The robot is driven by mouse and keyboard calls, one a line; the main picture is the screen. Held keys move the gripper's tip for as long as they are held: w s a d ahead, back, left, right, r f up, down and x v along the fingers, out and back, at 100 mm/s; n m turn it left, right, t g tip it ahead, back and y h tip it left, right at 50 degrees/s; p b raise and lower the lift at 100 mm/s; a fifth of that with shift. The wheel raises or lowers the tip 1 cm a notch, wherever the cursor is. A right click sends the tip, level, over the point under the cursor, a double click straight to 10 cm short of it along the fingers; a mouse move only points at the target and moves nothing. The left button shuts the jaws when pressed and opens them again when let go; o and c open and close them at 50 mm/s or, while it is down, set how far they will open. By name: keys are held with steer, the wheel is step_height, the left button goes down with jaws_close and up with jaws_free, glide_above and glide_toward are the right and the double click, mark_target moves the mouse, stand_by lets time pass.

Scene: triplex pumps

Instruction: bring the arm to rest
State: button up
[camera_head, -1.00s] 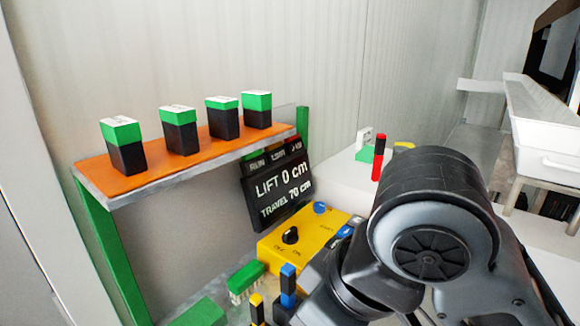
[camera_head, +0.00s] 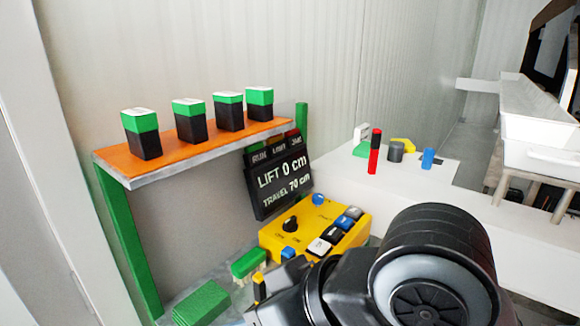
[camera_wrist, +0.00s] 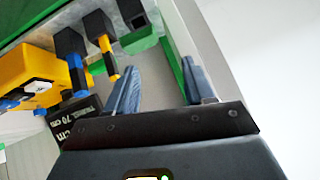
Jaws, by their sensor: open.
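My gripper shows in the wrist view (camera_wrist: 155,80) with its two blue-grey fingers apart and nothing between them. Beyond the fingers are a green block (camera_wrist: 138,40), a black-and-yellow handled piece (camera_wrist: 106,50) and a black-and-blue one (camera_wrist: 75,60). In the head view my arm fills the lower right, and my fingers are hidden behind it or out of frame. The yellow control box (camera_head: 285,240), with a black knob and several buttons, stands just left of and behind my arm.
An orange shelf (camera_head: 160,165) on green posts carries several green-and-black boxes (camera_head: 141,135). A black display (camera_head: 280,182) reads "LIFT 0 cm, TRAVEL 70 cm".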

steer(key=s+d+f+m+t+h, duration=0.4)
steer(key=s+d+f+m+t, duration=0.6)
steer(key=s+d+f+m, duration=0.15)
steer(key=s+d+r+n+h, duration=0.1)
steer(key=s+d+n+h, duration=0.1)
steer(key=s+d, duration=1.1)
steer(key=s+h, duration=0.1)
steer(key=s, duration=0.2)
steer(key=shift+s+d+r+n+t+h, duration=0.15)
steer(key=shift+s+d+n+t+h, duration=0.1)
steer(key=shift+n+t+h, duration=0.15)
